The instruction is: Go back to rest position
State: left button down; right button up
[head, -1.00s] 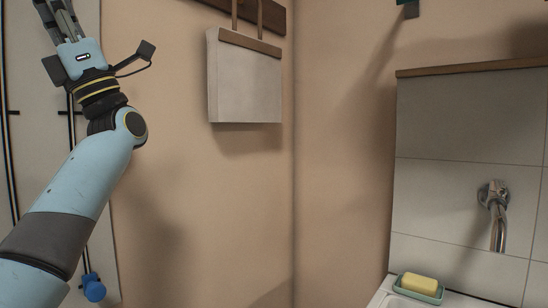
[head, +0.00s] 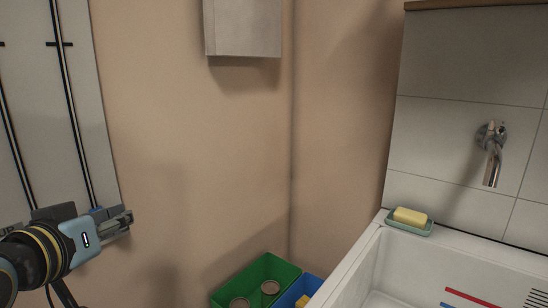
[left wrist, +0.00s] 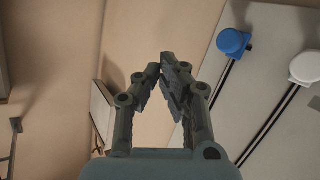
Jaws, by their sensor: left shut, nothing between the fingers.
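My left gripper (head: 128,219) is low at the left of the head view, in front of the wall panel with black rails. Its fingers point right and it carries nothing. In the left wrist view its fingertips (left wrist: 168,66) come together with nothing between them. My right gripper is not in view.
A white sink (head: 362,262) stands at the right, with yellow soap (head: 410,216) in a dish and a tap (head: 492,155) above. A green bin (head: 262,268) and a blue bin (head: 312,284) stand low beside it. A pale box (head: 243,28) hangs on the wall.

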pick_arm(q)
jog(key=s+a+f+m+g+y, duration=0.15)
jog(key=s+f+g, duration=0.5)
jog(key=s, duration=0.65)
jog(key=s+a+f+m+g, duration=0.2)
jog(key=s+f+g, duration=0.45)
jog(key=s, duration=0.75)
notch_tip(320, 180, down, 26)
jog(key=a+f+b, duration=0.1)
jog(key=a+b, duration=0.1)
jog(key=s+f+n+b, duration=0.1)
jog(key=s+f, duration=1.8)
jog(key=s, duration=0.1)
jog(key=shift+a+g, duration=0.4)
jog(key=shift+a, duration=0.05)
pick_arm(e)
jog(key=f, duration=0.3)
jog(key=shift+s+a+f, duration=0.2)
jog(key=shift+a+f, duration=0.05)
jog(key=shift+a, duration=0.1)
pick_arm(q)
jog(key=shift+f, duration=0.1)
jog(key=shift+w, duration=0.1)
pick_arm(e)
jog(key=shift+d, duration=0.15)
